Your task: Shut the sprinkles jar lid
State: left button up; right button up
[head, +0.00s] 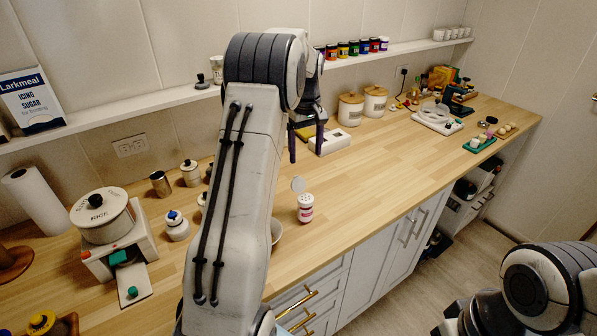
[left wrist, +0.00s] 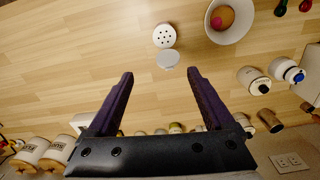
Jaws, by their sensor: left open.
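The sprinkles jar (head: 305,212) is a small white jar with a red-pink label, upright on the wooden counter. Its round lid (head: 298,184) stands open, tipped up at the rim's far side. In the left wrist view the jar's holed top (left wrist: 164,36) shows from above, with the pale lid disc (left wrist: 168,58) beside it. My left gripper (head: 306,140) is open and empty above the counter, beyond the jar in the head view. In the left wrist view its fingertips (left wrist: 160,74) are spread on either side of the lid's line, apart from it. My right gripper is out of view.
A bowl (left wrist: 228,18) holding a round brown item sits beside the jar; my left arm partly hides it in the head view. Several canisters stand left, near a rice cooker (head: 103,218). A white box (head: 330,141) lies behind. Counter right of the jar is clear.

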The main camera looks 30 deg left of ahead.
aim_at(298, 184)
pick_arm(q)
jog(key=a, duration=0.1)
jog(key=a+f+n, duration=0.1)
jog(key=a, duration=0.1)
jog(key=shift+a, duration=0.15)
notch_tip(298, 184, down, 10)
jog(key=p, duration=0.2)
jog(key=shift+p, duration=0.4)
